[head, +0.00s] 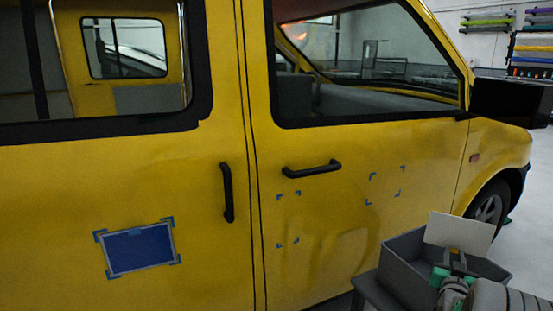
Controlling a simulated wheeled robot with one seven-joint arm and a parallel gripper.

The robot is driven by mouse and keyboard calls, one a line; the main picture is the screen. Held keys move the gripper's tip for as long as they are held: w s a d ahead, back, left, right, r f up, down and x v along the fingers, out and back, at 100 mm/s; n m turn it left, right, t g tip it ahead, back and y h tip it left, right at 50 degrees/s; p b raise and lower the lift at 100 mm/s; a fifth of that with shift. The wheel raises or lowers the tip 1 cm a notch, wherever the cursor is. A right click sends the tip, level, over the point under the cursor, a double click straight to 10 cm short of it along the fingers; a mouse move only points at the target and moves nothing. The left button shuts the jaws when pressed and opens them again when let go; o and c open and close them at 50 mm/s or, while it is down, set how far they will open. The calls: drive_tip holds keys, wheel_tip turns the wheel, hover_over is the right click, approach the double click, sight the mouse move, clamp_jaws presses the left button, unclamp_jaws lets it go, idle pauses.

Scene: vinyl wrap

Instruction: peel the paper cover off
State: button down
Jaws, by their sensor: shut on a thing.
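My gripper (457,267), with green at its fingers, is at the lower right, over the grey bin. It is shut on a flat white paper sheet (459,232), which stands up above the fingers and the bin's rim. A blue rectangular vinyl patch (138,249) with a thin pale edge lies on the yellow van's rear door at the lower left. It is slightly tilted and framed by blue corner marks. No white sheet covers its blue face. My gripper is far to the right of the patch.
The grey open bin (402,279) stands on a dark support beside the van's front door. The yellow van (60,190) has protruding black handles (311,167) and a black mirror (508,103). Two empty sets of blue corner marks are on the front door. Coloured rolls (487,22) hang at the back right.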

drive_tip(key=c, duration=1.1)
unclamp_jaws()
drive_tip(key=shift+s+a, duration=0.1)
drive_tip(key=shift+s, duration=0.05)
drive_tip(key=v, duration=0.8)
drive_tip(key=w+a+r+n+g+y+p, duration=0.2)
drive_tip(key=a+r+y+p, duration=0.2)
drive_tip(key=a+r+p, duration=0.4)
drive_tip(key=w+a+r+n+g+y+p, duration=0.15)
drive_tip(key=a+r+n+y+p, duration=0.35)
drive_tip(key=a, duration=0.6)
drive_tip(key=s+a+r+g+p, duration=0.2)
drive_tip(key=s+a+p, duration=0.2)
drive_tip(key=s+a, duration=0.1)
drive_tip(key=s+a+r+g+y+p, duration=0.1)
drive_tip(key=s+a+r+g+p, duration=0.1)
drive_tip(key=s+a, duration=0.4)
drive_tip(key=s+a+r+g+p, duration=0.3)
drive_tip(key=s+a+g+p, duration=0.1)
drive_tip(key=s, duration=0.5)
drive_tip(key=shift+a+r+p, duration=0.1)
drive_tip(key=shift+a+p, duration=0.55)
drive_tip(key=shift+p, duration=0.15)
